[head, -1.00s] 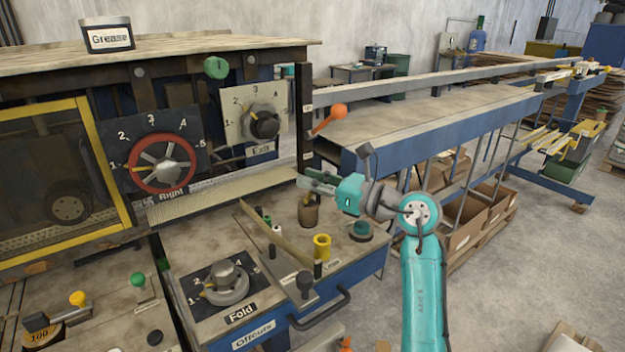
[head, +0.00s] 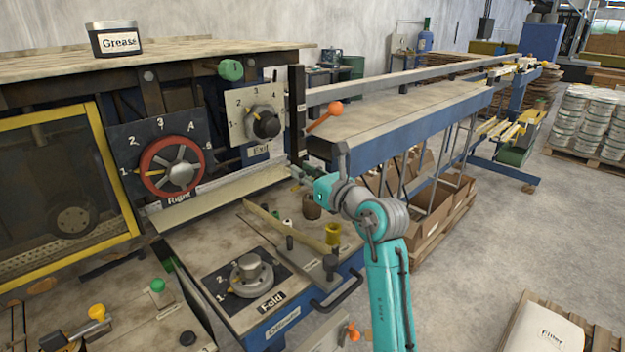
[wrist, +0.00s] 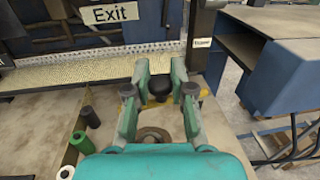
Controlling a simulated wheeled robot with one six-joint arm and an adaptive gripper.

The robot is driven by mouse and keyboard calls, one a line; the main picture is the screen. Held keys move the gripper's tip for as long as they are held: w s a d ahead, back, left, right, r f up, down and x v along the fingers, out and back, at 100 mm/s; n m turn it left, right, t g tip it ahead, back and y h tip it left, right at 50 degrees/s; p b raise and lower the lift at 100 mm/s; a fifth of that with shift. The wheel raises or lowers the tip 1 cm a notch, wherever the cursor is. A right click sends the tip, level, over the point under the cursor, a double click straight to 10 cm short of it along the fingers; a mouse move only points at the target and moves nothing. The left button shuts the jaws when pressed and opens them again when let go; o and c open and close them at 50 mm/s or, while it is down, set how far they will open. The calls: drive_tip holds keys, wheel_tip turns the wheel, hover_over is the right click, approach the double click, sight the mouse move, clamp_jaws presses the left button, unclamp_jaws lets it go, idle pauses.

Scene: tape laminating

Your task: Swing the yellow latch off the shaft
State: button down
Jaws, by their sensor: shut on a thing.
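My gripper (wrist: 161,76) shows in the wrist view with its teal fingers on either side of a black knob (wrist: 159,88). Yellow parts of the latch (wrist: 204,93) show beside the fingers, mostly hidden behind them. My gripper is shut on the latch at this knob. In the head view my gripper (head: 299,172) is by the machine's exit side, below the Exit dial (head: 262,123). The latch is too hidden there to make out. The shaft cannot be told apart clearly in either view.
A brown pot (head: 311,206) and a yellow cup (head: 332,235) stand on the bench close to my arm. An orange-knobbed lever (head: 330,110) sticks out above my gripper. A blue conveyor frame (head: 420,128) stands to the right.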

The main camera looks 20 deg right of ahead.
drive_tip(key=shift+w+a+m+t+h, duration=0.1)
drive_tip(key=shift+w+m+t+h, duration=0.15)
drive_tip(key=shift+m+h, duration=0.4)
drive_tip(key=shift+h, duration=0.45)
drive_tip(key=c, duration=1)
unclamp_jaws()
drive_tip(key=shift+c, duration=0.2)
drive_tip(key=v, duration=1.2)
drive_tip(key=shift+f, duration=0.2)
